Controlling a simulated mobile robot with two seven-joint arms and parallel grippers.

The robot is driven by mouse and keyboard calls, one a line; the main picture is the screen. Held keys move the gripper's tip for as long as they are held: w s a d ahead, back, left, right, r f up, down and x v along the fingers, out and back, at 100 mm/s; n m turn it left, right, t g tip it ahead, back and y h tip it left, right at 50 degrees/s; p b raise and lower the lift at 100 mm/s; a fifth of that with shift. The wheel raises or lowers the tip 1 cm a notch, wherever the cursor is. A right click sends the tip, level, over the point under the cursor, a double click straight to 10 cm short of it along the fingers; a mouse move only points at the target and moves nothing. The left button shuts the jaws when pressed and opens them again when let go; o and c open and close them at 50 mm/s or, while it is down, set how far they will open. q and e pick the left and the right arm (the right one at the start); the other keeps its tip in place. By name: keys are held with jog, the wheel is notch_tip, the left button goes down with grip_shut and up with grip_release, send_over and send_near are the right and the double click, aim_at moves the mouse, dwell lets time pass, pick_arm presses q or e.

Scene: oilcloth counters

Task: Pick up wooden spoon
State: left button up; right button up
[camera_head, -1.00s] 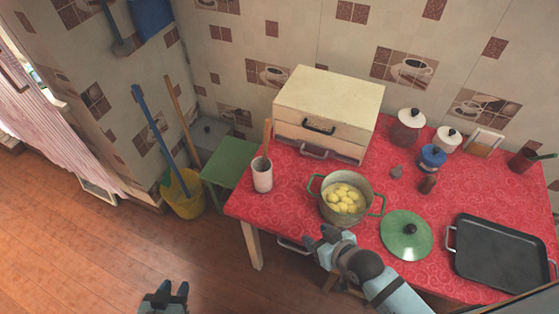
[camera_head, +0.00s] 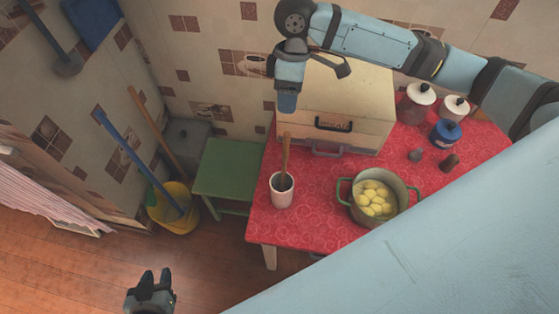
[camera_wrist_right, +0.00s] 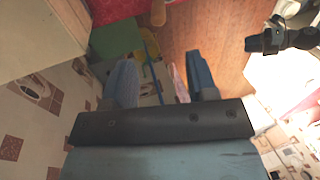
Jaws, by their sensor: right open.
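The wooden spoon (camera_head: 286,150) stands upright in a pale cup (camera_head: 282,198) near the left end of the red-covered table. Its handle points up and its lower end is hidden in the cup. My right gripper (camera_head: 288,100) is above the handle, pointing down and apart from it. In the right wrist view its two blue fingers (camera_wrist_right: 163,80) are spread with nothing between them. A rounded wooden tip, probably the spoon's handle (camera_wrist_right: 158,12), shows at the top edge of that view. My left gripper (camera_head: 152,287) is low at the left, over the floor, open and empty.
A cream drawer box (camera_head: 350,100) stands right behind the cup. A pot of potatoes (camera_head: 374,198) is to the cup's right, with lidded jars (camera_head: 416,102) farther back.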

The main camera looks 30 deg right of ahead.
aim_at(286, 142)
jog(key=p+x, duration=0.1)
jog(key=x, duration=1.2)
jog(key=shift+d+f, duration=0.15)
jog(key=shift+f, duration=0.05)
jog(key=shift+c, duration=0.3)
grip_shut()
